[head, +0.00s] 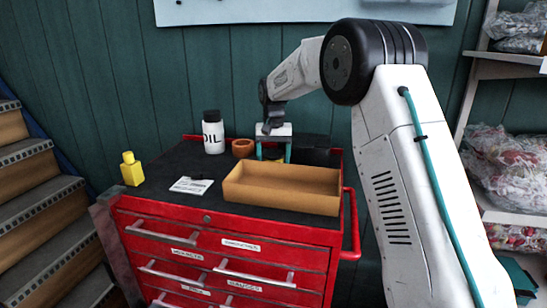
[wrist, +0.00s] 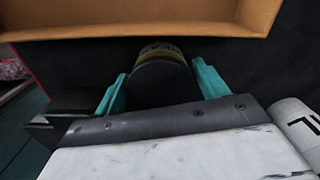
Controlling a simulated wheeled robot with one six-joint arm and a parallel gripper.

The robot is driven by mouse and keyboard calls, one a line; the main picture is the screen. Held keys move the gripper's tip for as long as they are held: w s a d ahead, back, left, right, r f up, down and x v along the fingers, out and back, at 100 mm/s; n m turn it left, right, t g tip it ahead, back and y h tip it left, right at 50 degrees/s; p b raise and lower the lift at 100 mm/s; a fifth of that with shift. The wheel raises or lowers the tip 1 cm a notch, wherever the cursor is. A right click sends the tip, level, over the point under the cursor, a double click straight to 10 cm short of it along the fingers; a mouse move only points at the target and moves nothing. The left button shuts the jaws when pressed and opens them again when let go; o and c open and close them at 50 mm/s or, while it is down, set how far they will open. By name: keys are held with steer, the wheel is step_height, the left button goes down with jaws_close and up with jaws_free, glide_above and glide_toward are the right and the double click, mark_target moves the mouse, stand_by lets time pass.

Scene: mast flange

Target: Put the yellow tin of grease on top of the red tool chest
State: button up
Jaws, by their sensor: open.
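The red tool chest (head: 230,250) stands in front of me with a dark top. My gripper (head: 273,159) points down at the back of that top, behind the wooden tray. In the wrist view, my gripper (wrist: 159,72) has its teal fingers apart, on either side of a round tin (wrist: 160,68) with a dark lid and a yellow band. A bit of yellow on the tin (head: 274,161) shows between the fingers in the head view. The tin appears to stand on the chest top; its base is hidden. I cannot tell whether the fingers touch it.
On the chest top are a wooden tray (head: 245,194), a white oil bottle (head: 212,136), a small brown pot (head: 242,149), a yellow bottle (head: 131,172), a paper card (head: 191,185) and a black box (head: 318,157). Stairs are left, shelves right.

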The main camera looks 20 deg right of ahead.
mark_target(274, 153)
step_height(274, 153, up, 11)
steer(key=s+r+n, duration=0.1)
steer(key=s+r, duration=0.5)
steer(key=s, duration=0.7)
steer(key=s+a+f+n+t, duration=0.1)
steer(key=s+f, duration=0.1)
steer(key=s, duration=1.1)
steer(key=s+a+f+n, duration=0.1)
steer(key=s+f, duration=0.1)
steer(key=s, duration=1.1)
steer(key=s+f+n, duration=0.1)
steer(key=s+f, duration=0.6)
steer(key=s, duration=0.3)
steer(key=shift+s+f, duration=0.15)
steer(key=shift+s, duration=0.25)
steer(key=shift+a, duration=0.15)
